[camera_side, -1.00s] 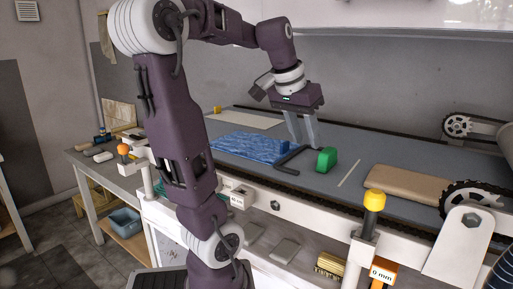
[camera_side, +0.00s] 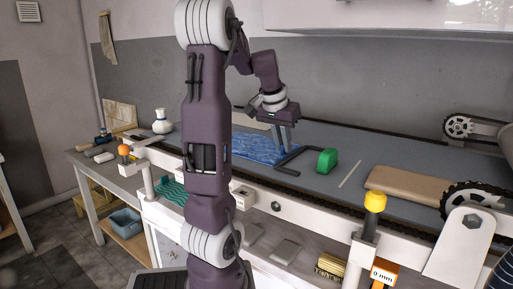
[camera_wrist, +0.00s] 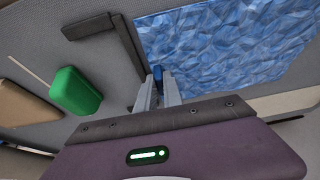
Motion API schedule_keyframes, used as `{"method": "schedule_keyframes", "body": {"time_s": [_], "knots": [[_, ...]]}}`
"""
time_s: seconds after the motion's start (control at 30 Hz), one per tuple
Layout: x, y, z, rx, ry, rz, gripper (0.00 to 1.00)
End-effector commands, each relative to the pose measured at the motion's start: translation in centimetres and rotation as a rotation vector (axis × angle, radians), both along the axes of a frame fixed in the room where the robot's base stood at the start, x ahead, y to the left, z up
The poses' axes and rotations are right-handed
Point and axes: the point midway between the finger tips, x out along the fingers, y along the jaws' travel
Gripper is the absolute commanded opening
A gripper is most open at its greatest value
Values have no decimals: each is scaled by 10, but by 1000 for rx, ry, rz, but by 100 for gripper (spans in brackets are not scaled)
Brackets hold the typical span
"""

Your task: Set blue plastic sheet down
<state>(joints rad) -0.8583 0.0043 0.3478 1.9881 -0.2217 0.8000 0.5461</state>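The blue plastic sheet (camera_side: 257,147) lies on the grey work surface with a rippled look; my arm hides its left part in the side view. It fills the upper right of the wrist view (camera_wrist: 225,45). My gripper (camera_side: 281,149) points down at the sheet's right side. In the wrist view its fingers (camera_wrist: 158,80) are close together around a small blue piece at the sheet's edge, apparently part of the sheet. A dark L-shaped bracket (camera_side: 286,171) lies beside the sheet's right corner, also in the wrist view (camera_wrist: 128,45).
A green block (camera_side: 327,160) stands right of the bracket, then a thin pale strip (camera_side: 350,174) and a tan slab (camera_side: 408,185). A yellow-capped post (camera_side: 375,201) rises at the front edge. A white vase (camera_side: 162,122) stands at the left. Grey surface is bare around the strip.

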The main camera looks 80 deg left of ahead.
Motion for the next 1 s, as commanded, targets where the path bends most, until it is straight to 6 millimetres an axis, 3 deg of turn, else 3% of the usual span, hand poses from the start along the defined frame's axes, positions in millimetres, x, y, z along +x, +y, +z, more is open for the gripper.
{"method": "schedule_keyframes", "body": {"time_s": [0.47, 0.8, 1.0], "knots": [[0, 0, 6, 2, -1, -2, 0], [0, 1, 82, 4, -1, 0, 0], [0, 0, 100, 0, 0, -1, 0]]}}
